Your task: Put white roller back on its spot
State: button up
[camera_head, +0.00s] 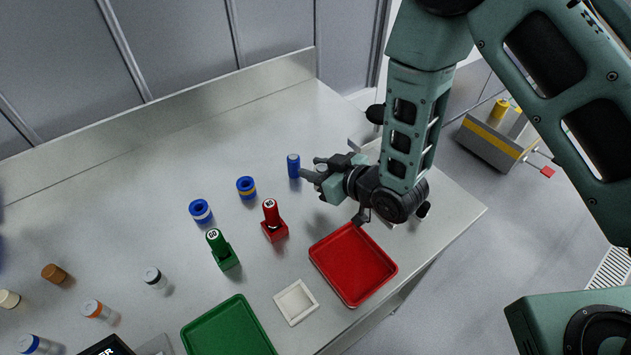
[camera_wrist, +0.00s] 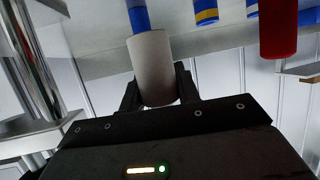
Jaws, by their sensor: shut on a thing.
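My gripper (camera_head: 312,168) is over the far right part of the grey table, beside a blue cylinder (camera_head: 293,166). In the wrist view the white roller (camera_wrist: 152,65) stands between the two dark fingers, which are shut on it. The blue cylinder (camera_wrist: 138,17) shows just beyond the roller. In the head view the roller is mostly hidden by the fingers, and I cannot tell whether it touches the table.
A red stamp (camera_head: 274,221), green stamp (camera_head: 221,249), red tray (camera_head: 352,265), small white tray (camera_head: 296,302) and green tray (camera_head: 229,328) are nearer. The back left table is clear.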

jog(key=shift+f+p, duration=0.7)
jog(key=shift+f, duration=1.8)
jog(key=shift+f+b, duration=0.55)
jog(key=shift+b, duration=0.05)
jog(key=shift+d+f, duration=0.1)
